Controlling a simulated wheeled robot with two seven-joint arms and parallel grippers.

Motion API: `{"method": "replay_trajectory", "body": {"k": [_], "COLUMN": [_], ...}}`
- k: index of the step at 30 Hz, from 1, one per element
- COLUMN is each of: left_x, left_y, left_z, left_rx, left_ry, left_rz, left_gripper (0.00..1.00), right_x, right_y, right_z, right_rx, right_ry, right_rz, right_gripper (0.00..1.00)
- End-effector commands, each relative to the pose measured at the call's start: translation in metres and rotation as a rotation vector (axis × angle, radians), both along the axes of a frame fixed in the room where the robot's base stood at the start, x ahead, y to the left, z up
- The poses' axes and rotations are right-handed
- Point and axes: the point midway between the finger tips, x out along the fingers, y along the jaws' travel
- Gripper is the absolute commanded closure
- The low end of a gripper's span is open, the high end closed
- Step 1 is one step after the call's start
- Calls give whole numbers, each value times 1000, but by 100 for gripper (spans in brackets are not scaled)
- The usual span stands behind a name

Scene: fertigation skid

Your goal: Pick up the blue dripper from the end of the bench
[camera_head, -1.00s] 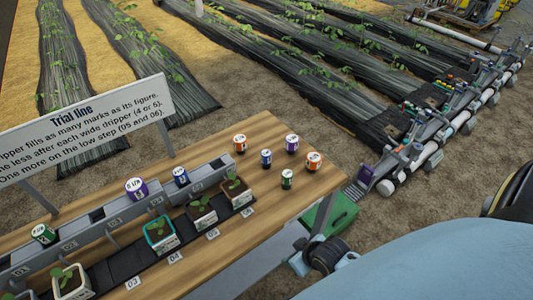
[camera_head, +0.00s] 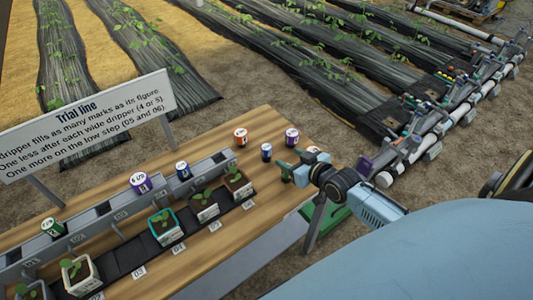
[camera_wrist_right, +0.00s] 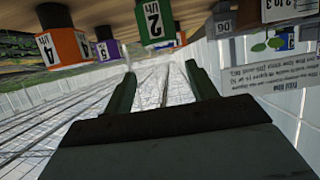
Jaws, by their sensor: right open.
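The blue dripper (camera_head: 266,152) stands upright with a white top at the right end of the wooden bench (camera_head: 262,120). My right gripper (camera_head: 284,171) is open and empty, just to the right of and nearer than the blue dripper, apart from it. Its two green fingers also show in the right wrist view (camera_wrist_right: 162,82), with nothing between them. My left gripper is not in view.
An orange dripper (camera_head: 240,137) and a purple one (camera_head: 291,137) stand close by. Another orange dripper (camera_head: 313,150) is partly behind my gripper. A green dripper (camera_wrist_right: 155,22) shows in the wrist view. A second blue dripper (camera_head: 183,170) sits in the grey rail (camera_head: 110,224).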

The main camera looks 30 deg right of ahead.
Motion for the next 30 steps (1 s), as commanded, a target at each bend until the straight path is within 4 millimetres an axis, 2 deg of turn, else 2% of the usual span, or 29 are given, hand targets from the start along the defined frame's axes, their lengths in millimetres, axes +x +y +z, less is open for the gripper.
{"method": "replay_trajectory", "body": {"k": [1, 4, 14, 21, 25, 30], "left_x": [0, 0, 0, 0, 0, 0], "left_y": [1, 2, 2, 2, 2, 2], "left_z": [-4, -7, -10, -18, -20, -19], "left_rx": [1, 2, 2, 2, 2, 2], "left_ry": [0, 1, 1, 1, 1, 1], "left_rz": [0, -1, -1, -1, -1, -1], "left_gripper": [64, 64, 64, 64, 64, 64], "right_x": [11, 25, 49, 80, 88, 88], "right_y": [1, 2, 7, 15, 15, 15], "right_z": [-5, -11, -20, -34, -37, -37], "right_rx": [1, 1, 1, 0, -1, 0], "right_ry": [-2, -1, 1, 2, 2, 3], "right_rz": [-1, -1, 0, 0, 0, 0], "right_gripper": [43, 43, 43, 43, 43, 43]}}
